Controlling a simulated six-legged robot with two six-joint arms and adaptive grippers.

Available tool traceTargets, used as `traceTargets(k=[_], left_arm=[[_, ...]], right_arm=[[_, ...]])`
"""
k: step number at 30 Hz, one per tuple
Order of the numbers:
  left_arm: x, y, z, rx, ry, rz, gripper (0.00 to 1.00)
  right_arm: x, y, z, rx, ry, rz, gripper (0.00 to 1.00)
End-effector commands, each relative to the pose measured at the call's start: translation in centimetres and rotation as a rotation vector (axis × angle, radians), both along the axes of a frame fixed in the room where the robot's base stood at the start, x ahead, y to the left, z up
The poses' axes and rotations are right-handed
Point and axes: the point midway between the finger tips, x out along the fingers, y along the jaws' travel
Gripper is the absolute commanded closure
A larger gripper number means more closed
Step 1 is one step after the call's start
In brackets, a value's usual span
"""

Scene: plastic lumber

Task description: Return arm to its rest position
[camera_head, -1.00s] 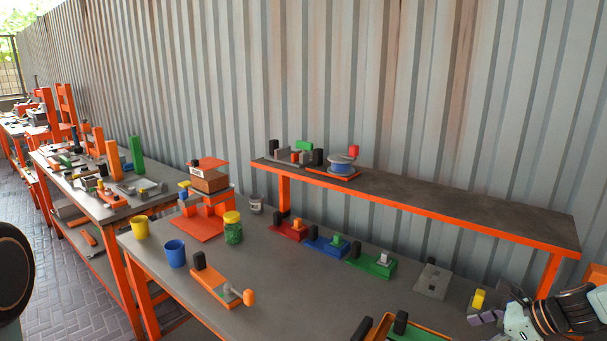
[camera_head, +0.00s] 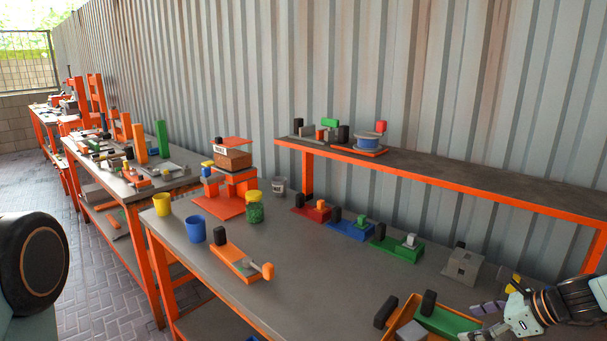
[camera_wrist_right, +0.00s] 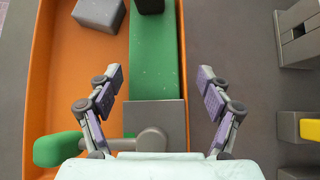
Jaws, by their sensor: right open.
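My right gripper (camera_head: 490,318) is at the lower right of the head view, beside an orange tray (camera_head: 401,318) on the bench. In the right wrist view its two purple-padded fingers (camera_wrist_right: 160,95) are spread wide, with nothing held between them. Below and between the fingers lies a green piece with a grey block (camera_wrist_right: 155,55), partly over the orange tray (camera_wrist_right: 62,60). A dark round part of my own arm shows at the left edge of the head view. My left gripper does not show.
The grey bench (camera_head: 330,285) carries a blue cup (camera_head: 195,229), a yellow cup (camera_head: 162,205), a green jar (camera_head: 254,208) and several coloured bases with blocks. A raised orange-edged shelf (camera_head: 450,182) stands behind, before a corrugated wall. The bench middle is fairly clear.

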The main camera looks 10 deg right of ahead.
Motion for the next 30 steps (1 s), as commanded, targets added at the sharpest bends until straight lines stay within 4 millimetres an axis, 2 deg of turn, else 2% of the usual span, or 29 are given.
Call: traceTargets(k=[5,9,30], left_arm=[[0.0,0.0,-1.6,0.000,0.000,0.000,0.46],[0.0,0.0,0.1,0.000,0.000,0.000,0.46],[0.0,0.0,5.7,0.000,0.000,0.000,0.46]], right_arm=[[0.7,0.6,-1.3,-0.001,0.002,0.001,0.21],[0.8,0.6,0.8,0.001,-0.002,-0.001,0.21],[0.7,0.6,8.1,0.000,-0.001,-0.001,0.21]])
